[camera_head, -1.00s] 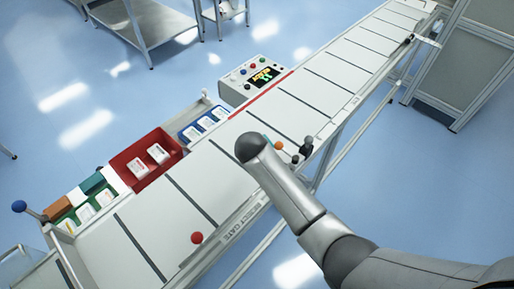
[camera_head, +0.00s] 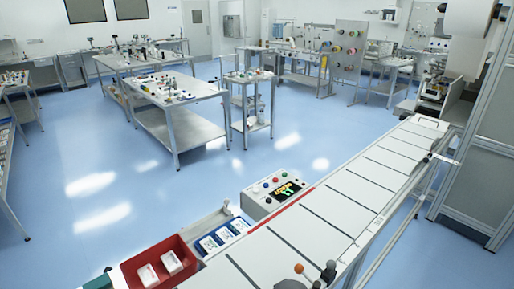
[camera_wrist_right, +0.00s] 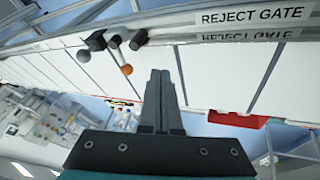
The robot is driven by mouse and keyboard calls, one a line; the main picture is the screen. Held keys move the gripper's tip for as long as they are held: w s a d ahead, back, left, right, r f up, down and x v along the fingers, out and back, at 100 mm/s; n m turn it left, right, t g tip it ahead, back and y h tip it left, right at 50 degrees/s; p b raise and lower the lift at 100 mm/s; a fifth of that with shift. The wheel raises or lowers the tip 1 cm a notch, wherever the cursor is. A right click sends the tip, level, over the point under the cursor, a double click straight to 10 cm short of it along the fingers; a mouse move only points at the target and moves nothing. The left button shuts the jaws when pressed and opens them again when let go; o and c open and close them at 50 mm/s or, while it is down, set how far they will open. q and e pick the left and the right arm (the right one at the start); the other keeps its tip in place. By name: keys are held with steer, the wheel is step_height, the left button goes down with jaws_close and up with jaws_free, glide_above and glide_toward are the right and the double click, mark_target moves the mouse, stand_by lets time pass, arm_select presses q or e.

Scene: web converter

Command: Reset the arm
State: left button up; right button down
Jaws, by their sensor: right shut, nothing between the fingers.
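My right gripper (camera_wrist_right: 160,74) shows in the right wrist view with its two dark fingers together and nothing between them. The conveyor (camera_head: 348,190) runs from the bottom middle to the upper right in the head view.
Knobbed levers, one with an orange ball (camera_head: 299,268), stand at the conveyor's near edge. A control box (camera_head: 270,205), a red bin (camera_head: 150,250) and a blue bin (camera_head: 240,226) line its far side. A tall cabinet (camera_head: 480,170) stands right. Open blue floor lies left.

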steer(key=s+d+r+m+g+y, duration=0.15)
steer(key=s+d, duration=0.25)
steer(key=s, duration=0.6)
steer(key=s+d+r+m, duration=0.1)
steer(key=s+d+r, duration=0.3)
steer(key=s, duration=0.5)
step_height(320, 180, down, 35)
steer(key=s+g+b, duration=0.2)
steer(key=s+b, duration=0.1)
steer(key=b, duration=0.8)
steer(key=s+d+f+b, duration=0.1)
steer(key=s+f+b, duration=0.3)
steer(key=s+f, duration=0.3)
steer(key=s+d+f+b, duration=0.2)
steer(key=s+f+b, duration=0.3)
steer(key=f, duration=1)
steer(key=shift+s+d+g+b, duration=0.25)
steer(key=shift+s+g, duration=0.2)
steer(key=shift+s, duration=0.75)
